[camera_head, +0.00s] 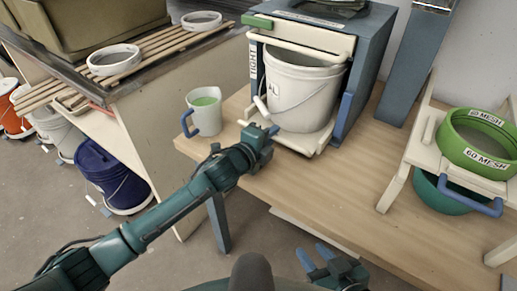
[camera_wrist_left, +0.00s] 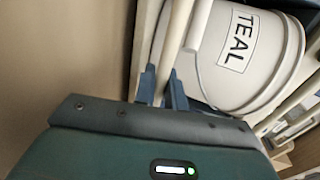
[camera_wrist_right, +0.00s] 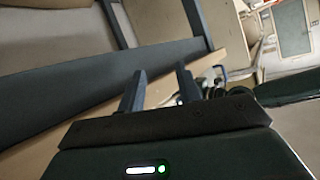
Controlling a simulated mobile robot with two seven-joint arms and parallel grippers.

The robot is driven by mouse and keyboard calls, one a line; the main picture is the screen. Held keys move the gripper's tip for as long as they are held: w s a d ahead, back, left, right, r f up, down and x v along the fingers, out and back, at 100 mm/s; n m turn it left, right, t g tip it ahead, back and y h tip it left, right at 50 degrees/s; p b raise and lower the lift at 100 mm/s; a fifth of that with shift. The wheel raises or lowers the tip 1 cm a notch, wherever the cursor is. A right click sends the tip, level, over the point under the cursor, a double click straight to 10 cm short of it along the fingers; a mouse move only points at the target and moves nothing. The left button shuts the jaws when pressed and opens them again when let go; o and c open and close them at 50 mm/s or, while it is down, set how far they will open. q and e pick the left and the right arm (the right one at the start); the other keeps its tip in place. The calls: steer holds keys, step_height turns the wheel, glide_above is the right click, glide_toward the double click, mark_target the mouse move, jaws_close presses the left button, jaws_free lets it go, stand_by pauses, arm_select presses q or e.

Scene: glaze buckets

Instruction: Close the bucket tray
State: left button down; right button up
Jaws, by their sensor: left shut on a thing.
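A white bucket (camera_head: 300,98) stands upright on the cream bucket tray (camera_head: 307,147), in the opening of a blue-grey cabinet (camera_head: 375,55). My left gripper (camera_head: 264,134) is at the tray's front left corner. In the left wrist view its fingers (camera_wrist_left: 162,88) are shut on a cream bar of the tray (camera_wrist_left: 178,40), beside the bucket with its TEAL label (camera_wrist_left: 237,42).
A white jug (camera_head: 205,115) with green contents stands on the wooden table (camera_head: 365,185), left of the tray. A green sieve (camera_head: 478,140) on a cream stand is at the right. A slatted rack (camera_head: 150,50) with white rings is at the left. The table's middle is clear.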

mark_target(285, 120)
arm_select(q)
steer(key=x, duration=0.2)
steer(key=r+b+x, duration=0.1)
steer(key=x, duration=0.2)
steer(key=b+x, duration=0.1)
steer(key=x, duration=0.1)
steer(key=shift+w+d+r, duration=0.15)
steer(key=shift+w+r, duration=0.05)
steer(key=shift+w, duration=0.05)
steer(key=shift+r, duration=0.2)
steer(key=c, duration=1.5)
jaws_free()
steer(key=shift+w+d+f, duration=0.15)
steer(key=shift+w, duration=0.05)
steer(key=shift+c, duration=0.2)
steer(key=shift+s, duration=0.1)
steer(key=p+v, duration=0.2)
steer(key=v, duration=1.1)
